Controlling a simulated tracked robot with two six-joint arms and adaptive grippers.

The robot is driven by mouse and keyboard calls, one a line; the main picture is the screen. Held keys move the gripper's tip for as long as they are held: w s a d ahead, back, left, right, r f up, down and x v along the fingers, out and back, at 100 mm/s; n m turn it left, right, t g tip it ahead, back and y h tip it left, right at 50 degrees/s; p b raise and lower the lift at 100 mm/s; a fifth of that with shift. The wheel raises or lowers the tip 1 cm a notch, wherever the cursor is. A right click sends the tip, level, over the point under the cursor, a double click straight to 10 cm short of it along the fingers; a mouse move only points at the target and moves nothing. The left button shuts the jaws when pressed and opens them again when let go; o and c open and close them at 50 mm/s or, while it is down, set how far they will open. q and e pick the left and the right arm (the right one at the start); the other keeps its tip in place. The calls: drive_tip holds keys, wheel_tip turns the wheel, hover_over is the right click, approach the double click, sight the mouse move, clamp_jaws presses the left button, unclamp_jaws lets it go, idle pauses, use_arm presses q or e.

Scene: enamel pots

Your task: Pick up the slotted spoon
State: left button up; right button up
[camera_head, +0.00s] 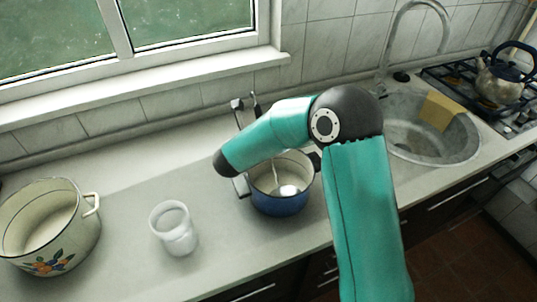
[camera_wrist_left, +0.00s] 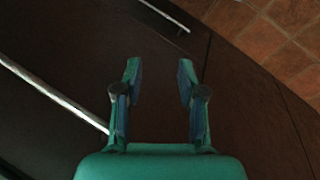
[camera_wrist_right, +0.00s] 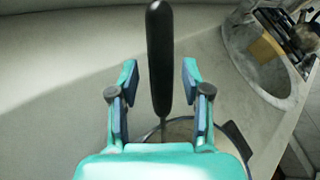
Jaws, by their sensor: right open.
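The slotted spoon stands in a blue pot (camera_head: 280,203), its pale metal head (camera_head: 289,190) resting inside. My right forearm hides part of the spoon in the head view. In the right wrist view, the spoon's black handle (camera_wrist_right: 159,35) rises in line with the gap of my right gripper (camera_wrist_right: 160,77). That gripper is open, with space on both sides of the handle; I cannot tell the depth exactly. The pot's rim (camera_wrist_right: 238,138) shows below it. My left gripper (camera_wrist_left: 158,75) is open and empty in front of dark cabinet fronts, outside the head view.
A floral enamel pot (camera_head: 50,262) and a translucent cup (camera_head: 174,232) stand on the counter (camera_head: 120,205) to the left. A sink (camera_head: 415,150) with a tan board (camera_head: 438,110) and a stove with a kettle (camera_head: 503,80) lie right. The tiled wall runs behind.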

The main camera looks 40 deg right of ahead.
clamp_jaws()
idle(0.5)
